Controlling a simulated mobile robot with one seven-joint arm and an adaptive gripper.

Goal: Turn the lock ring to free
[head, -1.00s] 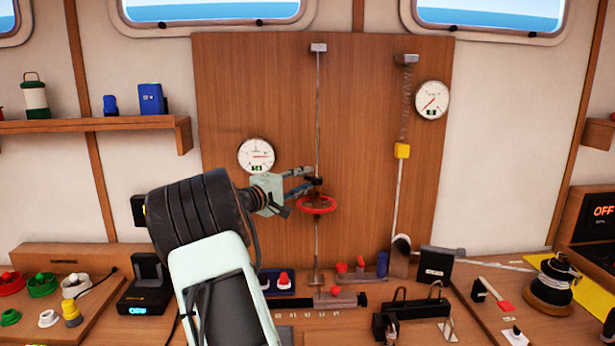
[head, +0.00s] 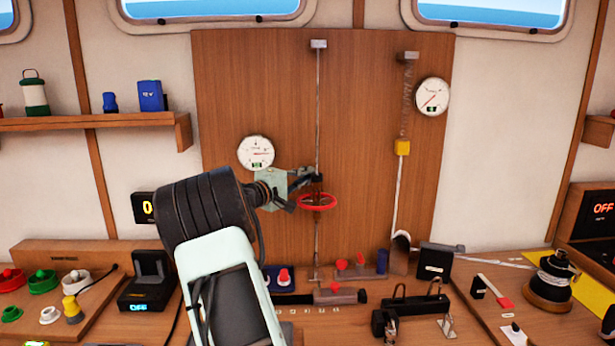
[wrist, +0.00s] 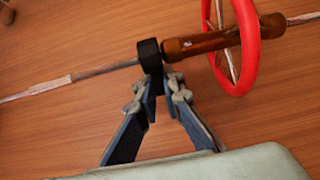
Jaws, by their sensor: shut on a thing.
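The lock ring looks to be the black ring (wrist: 149,56) on the thin vertical line in front of the wood panel. It sits just above the brown barrel (wrist: 205,44) and the red handwheel (wrist: 238,45). In the head view the red handwheel (head: 317,202) hangs just under my gripper (head: 314,179). In the wrist view my gripper (wrist: 162,85) is shut on the black ring, with its blue-grey fingertips at the ring's lower edge. The fingertips partly hide the ring, and no mark on it is readable.
A round gauge (head: 256,153) is on the panel close behind my wrist. To the right hang a yellow block (head: 402,148) on a rod and a second gauge (head: 432,97). The panel between the lines is clear.

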